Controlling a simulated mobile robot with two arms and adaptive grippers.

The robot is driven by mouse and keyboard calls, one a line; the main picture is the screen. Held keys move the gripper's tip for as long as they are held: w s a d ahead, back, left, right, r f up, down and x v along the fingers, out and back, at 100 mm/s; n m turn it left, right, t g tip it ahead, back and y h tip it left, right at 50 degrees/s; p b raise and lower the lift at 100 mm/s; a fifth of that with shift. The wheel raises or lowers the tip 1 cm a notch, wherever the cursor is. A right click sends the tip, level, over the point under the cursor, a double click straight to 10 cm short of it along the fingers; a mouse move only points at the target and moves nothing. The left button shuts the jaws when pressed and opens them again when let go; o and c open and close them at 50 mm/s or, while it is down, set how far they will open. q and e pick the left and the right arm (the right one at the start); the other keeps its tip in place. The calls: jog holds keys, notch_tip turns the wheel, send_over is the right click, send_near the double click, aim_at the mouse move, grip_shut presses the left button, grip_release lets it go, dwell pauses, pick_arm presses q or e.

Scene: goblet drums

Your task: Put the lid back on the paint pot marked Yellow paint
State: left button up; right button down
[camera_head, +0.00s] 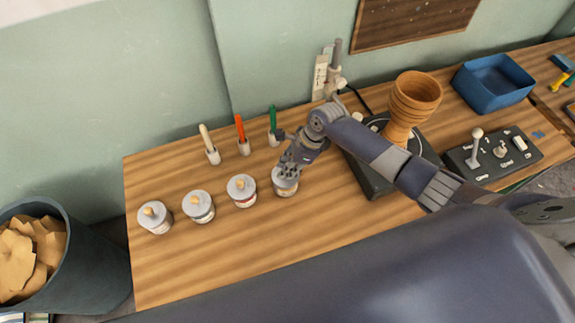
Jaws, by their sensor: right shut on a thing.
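Several white paint pots stand in a row on the wooden table. The rightmost pot (285,190) is under my right gripper (288,168), which covers much of its top. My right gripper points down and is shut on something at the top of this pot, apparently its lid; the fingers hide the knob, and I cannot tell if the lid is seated. The other pots, at the far left (155,218), second (199,207) and third (242,191), have grey lids with tan knobs. The labels are too small to read. My left gripper is not in view.
Brushes with cream (206,137), orange (240,128) and green (273,118) handles stand in holders behind the pots. A goblet drum (412,100) on a dark turntable, a control box (492,156) and a blue bin (493,84) are at right. The table's front left is clear.

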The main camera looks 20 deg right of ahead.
jog(key=p, duration=0.3)
jog(key=shift+f, duration=0.15)
dwell(2.8)
dwell(0.3)
jog(key=c, duration=1.3)
grip_release()
jog(key=shift+c, duration=0.2)
jog(key=shift+o, duration=0.5)
jog(key=o, duration=0.4)
jog(key=shift+r+p, duration=3.55)
jog(key=shift+p, duration=0.8)
